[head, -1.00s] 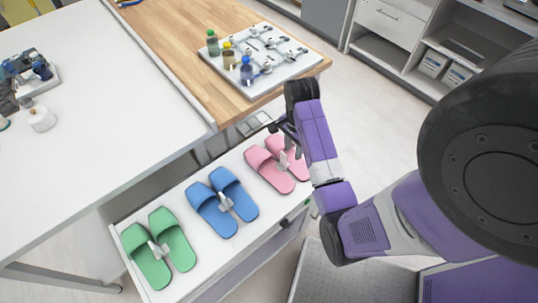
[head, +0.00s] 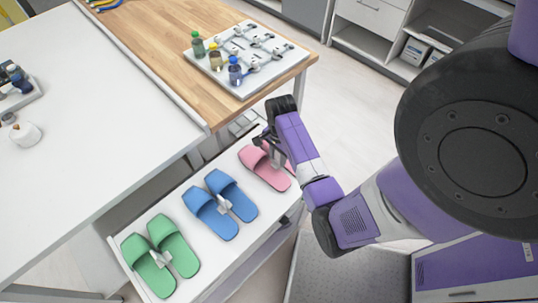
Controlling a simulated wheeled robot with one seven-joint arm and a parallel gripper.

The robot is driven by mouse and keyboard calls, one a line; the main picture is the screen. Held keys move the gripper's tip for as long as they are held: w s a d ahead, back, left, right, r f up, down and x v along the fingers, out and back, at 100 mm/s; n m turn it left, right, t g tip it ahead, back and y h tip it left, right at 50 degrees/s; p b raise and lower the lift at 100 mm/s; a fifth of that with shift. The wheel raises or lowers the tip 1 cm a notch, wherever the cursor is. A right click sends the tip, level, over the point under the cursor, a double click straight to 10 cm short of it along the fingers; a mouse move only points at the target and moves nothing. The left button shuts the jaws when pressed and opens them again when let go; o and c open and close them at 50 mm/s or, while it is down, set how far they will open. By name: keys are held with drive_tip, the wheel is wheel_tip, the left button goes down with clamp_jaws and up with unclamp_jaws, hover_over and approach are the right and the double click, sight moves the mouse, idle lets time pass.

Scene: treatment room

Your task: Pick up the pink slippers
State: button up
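The pink slippers (head: 264,170) lie in the right end of a white open drawer (head: 180,203). The left slipper shows well; the right one is mostly hidden behind my arm. My gripper (head: 270,147) is over the far end of the pink pair, pointing down. Its dark fingers are small and partly hidden by the wrist, so I cannot tell whether they are open or touch a slipper.
Blue slippers (head: 221,203) and green slippers (head: 160,255) lie to the left in the same drawer. A wooden counter (head: 183,60) behind holds a white tray (head: 279,72) with bottles and metal tools. A white tabletop (head: 85,130) is at left.

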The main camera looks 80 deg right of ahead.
drive_tip(key=shift+f, duration=0.15)
clamp_jaws()
